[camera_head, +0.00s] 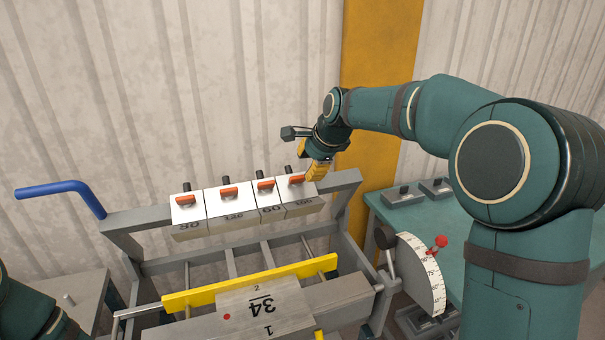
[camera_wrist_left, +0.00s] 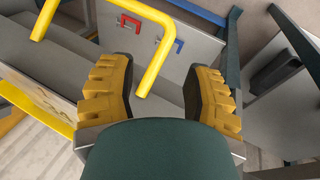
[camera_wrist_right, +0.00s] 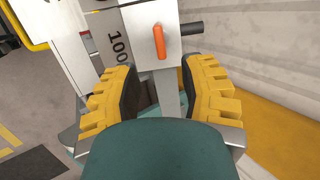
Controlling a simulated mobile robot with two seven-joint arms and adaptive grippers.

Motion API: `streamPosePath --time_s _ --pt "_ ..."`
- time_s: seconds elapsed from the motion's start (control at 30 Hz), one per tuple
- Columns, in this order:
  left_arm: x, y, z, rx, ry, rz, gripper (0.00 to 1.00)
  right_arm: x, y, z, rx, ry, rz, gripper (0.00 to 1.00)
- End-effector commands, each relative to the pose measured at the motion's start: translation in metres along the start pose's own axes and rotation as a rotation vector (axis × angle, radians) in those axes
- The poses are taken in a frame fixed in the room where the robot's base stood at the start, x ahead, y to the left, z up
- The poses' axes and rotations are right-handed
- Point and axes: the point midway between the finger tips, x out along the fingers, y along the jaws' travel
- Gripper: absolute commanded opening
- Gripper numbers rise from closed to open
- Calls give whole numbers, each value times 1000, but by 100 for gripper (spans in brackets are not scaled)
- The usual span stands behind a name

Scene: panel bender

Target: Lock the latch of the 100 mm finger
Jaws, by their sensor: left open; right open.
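The 100 mm finger (camera_head: 300,209) is the rightmost white block on the bender's upper beam. Its orange latch (camera_head: 296,179) lies across the top face. In the right wrist view the finger (camera_wrist_right: 105,22) shows its "100" mark, and the latch (camera_wrist_right: 159,42) points along the picture's height. My right gripper (camera_head: 316,172) is open beside the finger's right end. In the right wrist view its open jaws (camera_wrist_right: 160,68) flank the line of the latch, without visible grip. My left gripper (camera_wrist_left: 158,68) is open, with a bent yellow bar (camera_wrist_left: 158,60) showing between its jaws; contact is unclear.
Several other white fingers with orange latches (camera_head: 229,191) stand left of the 100 mm finger. A blue handle (camera_head: 60,188) sticks out at left. A yellow bar (camera_head: 250,284) crosses in front. A dial with a red knob (camera_head: 438,242) and a green table (camera_head: 385,212) are at right.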

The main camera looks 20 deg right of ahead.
Motion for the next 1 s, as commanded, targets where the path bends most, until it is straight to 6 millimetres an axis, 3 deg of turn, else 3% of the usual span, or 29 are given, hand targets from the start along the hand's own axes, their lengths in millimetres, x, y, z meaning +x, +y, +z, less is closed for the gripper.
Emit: streamPosePath --time_s 0.1,0.3,1.0 --pt "0 0 0 0 0 0 50 -23 0 0 0 -1 -3 41" --pt "0 0 0 0 0 0 50 -46 0 0 1 -1 -1 41" --pt "0 0 0 0 0 0 50 -50 0 0 1 0 1 41"
